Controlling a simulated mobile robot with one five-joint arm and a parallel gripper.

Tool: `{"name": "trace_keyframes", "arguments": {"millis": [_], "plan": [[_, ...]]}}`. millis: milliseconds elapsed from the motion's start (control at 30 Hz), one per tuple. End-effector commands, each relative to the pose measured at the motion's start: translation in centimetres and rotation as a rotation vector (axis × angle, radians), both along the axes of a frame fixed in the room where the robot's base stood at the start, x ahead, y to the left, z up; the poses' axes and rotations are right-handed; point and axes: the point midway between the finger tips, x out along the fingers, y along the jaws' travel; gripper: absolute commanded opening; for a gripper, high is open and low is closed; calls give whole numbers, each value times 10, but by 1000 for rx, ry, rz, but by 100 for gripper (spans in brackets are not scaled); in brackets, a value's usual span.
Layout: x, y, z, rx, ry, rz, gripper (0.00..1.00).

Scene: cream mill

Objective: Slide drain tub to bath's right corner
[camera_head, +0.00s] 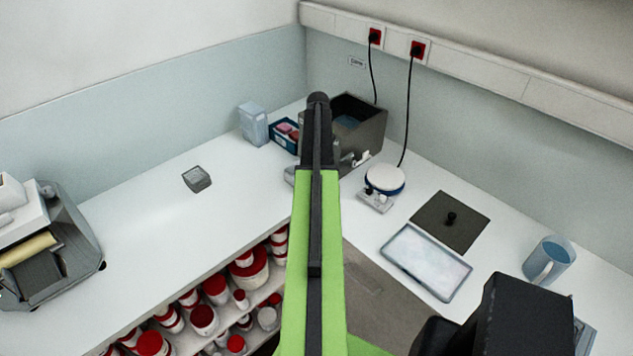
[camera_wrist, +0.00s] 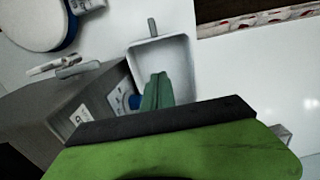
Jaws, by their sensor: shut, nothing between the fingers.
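The drain tub (camera_wrist: 179,58) is a pale grey, open, square tray with a short handle at one edge. In the wrist view it lies on the white bench beside the grey bath (camera_wrist: 62,108). The bath (camera_head: 368,125) stands in the back corner in the head view, partly behind my arm. A pale edge that looks like the tub (camera_head: 289,175) shows just left of my arm there. My gripper (camera_wrist: 158,88) is shut and empty, its green fingertips over the tub's near part. I cannot tell whether they touch it. In the head view my arm hides the gripper.
A white-topped round device (camera_head: 384,178) stands right of the bath. A blue box (camera_head: 283,137) and a clear container (camera_head: 253,122) stand left. The bench near the small grey dish (camera_head: 197,178) is mostly clear.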

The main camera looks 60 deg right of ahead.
Motion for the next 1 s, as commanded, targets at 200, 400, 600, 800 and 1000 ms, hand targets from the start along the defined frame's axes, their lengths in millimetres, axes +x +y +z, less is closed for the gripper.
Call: {"name": "trace_keyframes", "arguments": {"millis": [200, 400, 600, 800, 1000], "plan": [[5, 3, -25, 0, 0, 7, 0], [6, 4, -65, 0, 0, 8, 0], [6, 4, -105, 0, 0, 8, 0], [-24, 16, -99, 0, 0, 7, 0], [-32, 17, -99, 0, 0, 8, 0]]}}
